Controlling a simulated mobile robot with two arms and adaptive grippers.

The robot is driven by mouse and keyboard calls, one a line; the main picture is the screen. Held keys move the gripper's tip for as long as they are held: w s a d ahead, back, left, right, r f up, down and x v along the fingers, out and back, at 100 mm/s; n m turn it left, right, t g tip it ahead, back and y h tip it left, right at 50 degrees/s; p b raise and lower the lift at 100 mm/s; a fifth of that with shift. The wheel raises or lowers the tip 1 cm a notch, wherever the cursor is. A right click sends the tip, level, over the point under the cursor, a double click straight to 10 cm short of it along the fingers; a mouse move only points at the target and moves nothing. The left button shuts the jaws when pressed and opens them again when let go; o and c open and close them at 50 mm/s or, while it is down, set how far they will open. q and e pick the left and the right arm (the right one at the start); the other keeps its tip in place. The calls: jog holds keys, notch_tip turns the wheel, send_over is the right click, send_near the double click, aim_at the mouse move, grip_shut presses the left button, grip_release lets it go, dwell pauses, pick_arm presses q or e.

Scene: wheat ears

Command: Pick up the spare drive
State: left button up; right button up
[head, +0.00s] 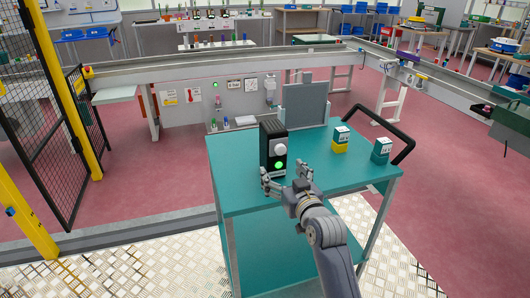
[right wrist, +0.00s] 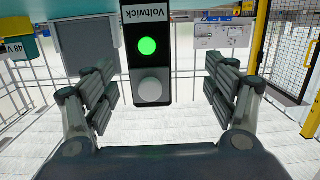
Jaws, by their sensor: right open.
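The spare drive, which I take to be the black upright box (head: 273,139) with a white round knob and a lit green lamp, stands on the teal cart top (head: 235,178). In the right wrist view, which looks upside down, the drive (right wrist: 150,66) bears the name "Voltwick". My right gripper (head: 286,176) is open just in front of the drive's lower part. In the right wrist view its fingers (right wrist: 162,88) stand apart, one on each side of the drive, with gaps visible on both sides. My left gripper is in neither view.
A grey panel (head: 304,106) rises behind the drive. A black handle (head: 398,134) curves off the right end. The cart's front left top is clear.

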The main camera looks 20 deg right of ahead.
aim_at(280, 151)
jog(key=shift+t, duration=0.6)
jog(key=w+r, duration=0.1)
jog(key=r, duration=0.1)
jog(key=w+d+r, duration=0.1)
jog(key=shift+w+r, duration=0.2)
jog(key=shift+r, duration=0.15)
jog(key=w, duration=0.4)
jog(key=shift+w+a+f, duration=0.1)
jog(key=shift+w+a, duration=0.05)
jog(key=shift+w, duration=0.1)
jog(key=shift+w+d+p, duration=0.2)
jog(key=shift+w+p, duration=0.15)
jog(key=shift+w, duration=2.55)
jog(key=c, duration=1.7)
jog(key=shift+r, duration=0.3)
